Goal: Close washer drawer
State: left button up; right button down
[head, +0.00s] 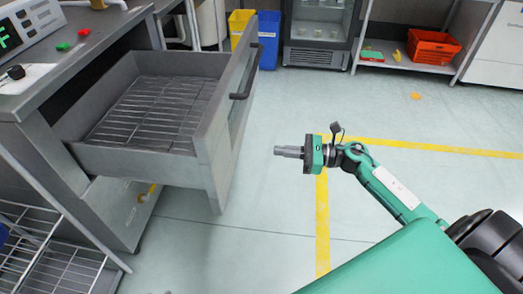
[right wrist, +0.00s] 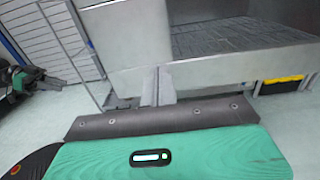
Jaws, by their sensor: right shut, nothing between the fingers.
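The grey washer drawer (head: 218,125) stands pulled out to the right of its cabinet in the head view, with a wire rack (head: 155,110) inside. Its front panel carries a dark bar handle (head: 250,72). My right gripper (head: 280,151) is shut and empty, to the right of the drawer front and apart from it, pointing left at it. In the right wrist view the shut fingers (right wrist: 158,88) show in front of a grey metal drawer wall (right wrist: 235,75). My left gripper is not in view.
A grey counter with a control panel (head: 28,22) is at the upper left. A wire shelf (head: 35,245) is at the lower left. Blue (head: 268,38) and yellow (head: 238,22) bins and an orange crate (head: 432,48) stand at the back. The floor around my right arm is clear.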

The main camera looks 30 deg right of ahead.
aim_at(229, 146)
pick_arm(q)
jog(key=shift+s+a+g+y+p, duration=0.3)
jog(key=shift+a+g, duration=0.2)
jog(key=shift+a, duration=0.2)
pick_arm(e)
jog(key=x, duration=1.2)
jog(key=shift+w+a, duration=0.15)
jog(key=shift+a, duration=0.05)
